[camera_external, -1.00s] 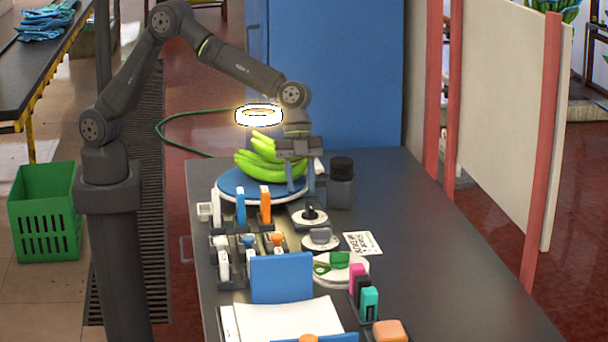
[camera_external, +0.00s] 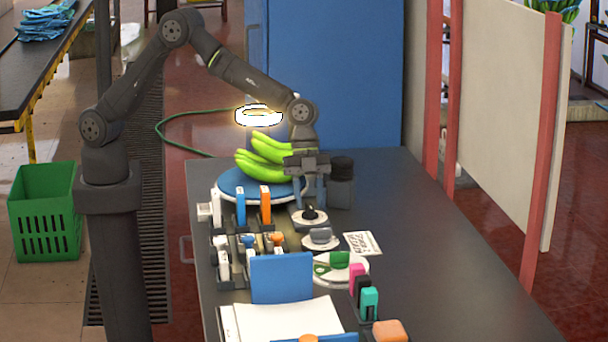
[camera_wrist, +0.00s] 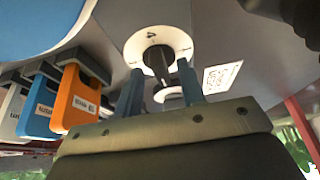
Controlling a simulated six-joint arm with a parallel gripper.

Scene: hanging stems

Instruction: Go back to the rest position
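My gripper (camera_external: 310,204) hangs with its fingers pointing down over the counter, just in front of the green bananas. Its two blue-grey fingers are apart with nothing held between them; they also show spread in the wrist view (camera_wrist: 160,82). A black knob on a round white dial (camera_external: 309,222) lies just below the fingertips. In the wrist view the dial (camera_wrist: 176,38) appears beyond and between the fingers. I cannot tell the exact gap from fingertips to knob.
Green bananas (camera_external: 262,152) lie on a round blue-topped scale (camera_external: 236,186) behind and left. Upright blue (camera_external: 241,206) and orange (camera_external: 265,204) tools stand left. The counter's right side (camera_external: 440,250) is clear.

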